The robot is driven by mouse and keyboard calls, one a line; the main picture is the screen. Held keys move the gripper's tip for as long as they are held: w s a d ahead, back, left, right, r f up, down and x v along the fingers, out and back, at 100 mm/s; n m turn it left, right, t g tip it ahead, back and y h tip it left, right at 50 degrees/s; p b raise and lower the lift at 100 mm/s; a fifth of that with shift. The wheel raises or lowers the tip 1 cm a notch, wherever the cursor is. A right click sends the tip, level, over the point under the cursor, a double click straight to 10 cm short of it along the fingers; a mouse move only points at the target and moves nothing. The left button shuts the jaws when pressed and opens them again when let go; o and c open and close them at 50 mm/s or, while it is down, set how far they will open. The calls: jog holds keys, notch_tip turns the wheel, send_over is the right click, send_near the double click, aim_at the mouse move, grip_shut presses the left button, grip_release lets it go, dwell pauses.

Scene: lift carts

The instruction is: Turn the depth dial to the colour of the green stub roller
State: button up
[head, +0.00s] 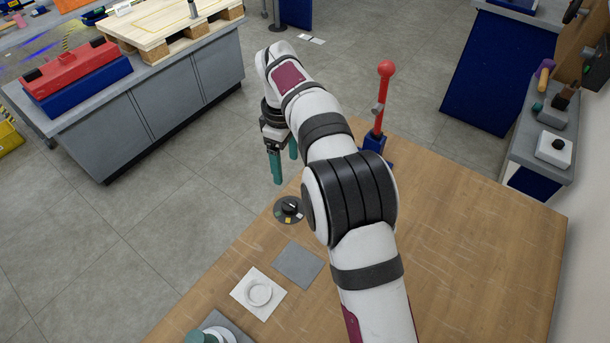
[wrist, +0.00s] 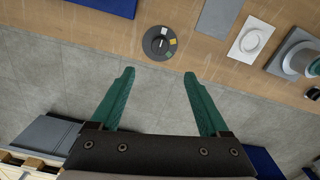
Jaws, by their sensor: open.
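The depth dial (head: 289,210) is a dark round disc with a black knob, near the table's left edge. In the wrist view the dial (wrist: 158,43) shows a pale pointer line and small patches, one yellow and one whitish; the pointed-at colour is too small to tell. A green roller-like piece (head: 197,337) is cut off at the bottom of the head view; it also shows at the wrist view's right (wrist: 301,62), beside a grey cylinder. My gripper (head: 285,168) has teal fingers, open and empty, apart from the dial. In the wrist view the dial lies beyond the gap between the fingertips (wrist: 159,75).
A white plate with a round ring (head: 270,305) and a flat grey square (head: 298,264) lie near the dial. A red lever with a ball top (head: 380,110) stands on a blue base behind my arm. The wooden table (head: 480,240) is clear at right.

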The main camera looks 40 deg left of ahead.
aim_at(289, 204)
notch_tip(289, 204, down, 15)
jog(key=shift+r, duration=0.1)
grip_shut()
dwell(0.4)
